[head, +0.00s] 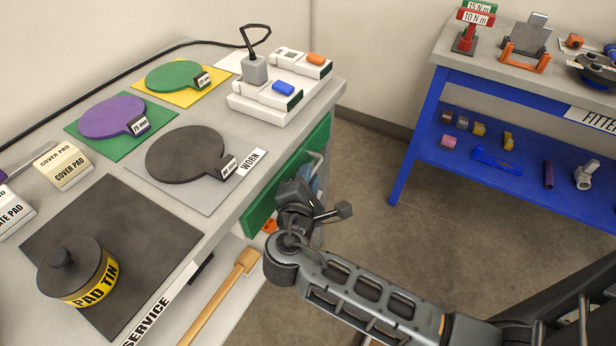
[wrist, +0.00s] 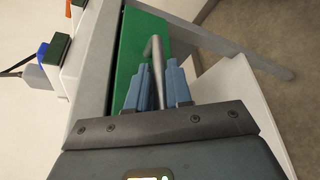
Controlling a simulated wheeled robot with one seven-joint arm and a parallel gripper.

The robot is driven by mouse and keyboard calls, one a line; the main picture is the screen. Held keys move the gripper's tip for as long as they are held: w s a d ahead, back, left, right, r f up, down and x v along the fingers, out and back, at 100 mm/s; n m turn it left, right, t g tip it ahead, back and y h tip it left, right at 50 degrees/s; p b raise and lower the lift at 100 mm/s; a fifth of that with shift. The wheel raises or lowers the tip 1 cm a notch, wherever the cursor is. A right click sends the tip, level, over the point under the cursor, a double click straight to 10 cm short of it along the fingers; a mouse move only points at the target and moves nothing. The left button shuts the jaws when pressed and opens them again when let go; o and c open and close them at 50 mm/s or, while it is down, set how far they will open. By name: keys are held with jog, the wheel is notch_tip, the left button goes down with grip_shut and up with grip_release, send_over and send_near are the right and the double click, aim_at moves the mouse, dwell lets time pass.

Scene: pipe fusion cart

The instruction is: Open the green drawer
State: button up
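The green drawer (head: 262,208) sits under the worktop of the grey table. Its front also shows in the wrist view (wrist: 158,37), close ahead of my gripper. A grey bar handle (head: 316,163) stands out from the drawer front. In the wrist view the handle (wrist: 156,72) runs between the two blue fingers of my gripper (wrist: 158,82), and they look shut on it. In the head view my wrist hides most of the fingers. The drawer looks close to flush under the worktop; any small gap is hard to judge.
The worktop (head: 330,86) overhangs close beside the handle. A wooden-handled tool (head: 215,300) lies on a pale surface below. The blue workbench (head: 400,165) stands to the right, with open floor (head: 365,190) between it and the table.

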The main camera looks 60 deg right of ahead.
grip_shut()
jog(key=shift+s, duration=0.1)
jog(key=s+p, duration=0.5)
jog(key=s, duration=1.5)
jog(key=shift+s+d, duration=0.25)
jog(key=shift+d, duration=0.1)
jog(key=shift+o, duration=1.7)
grip_release()
jog(key=b+v, duration=0.1)
jog(key=v, duration=0.6)
jog(key=shift+a, duration=0.4)
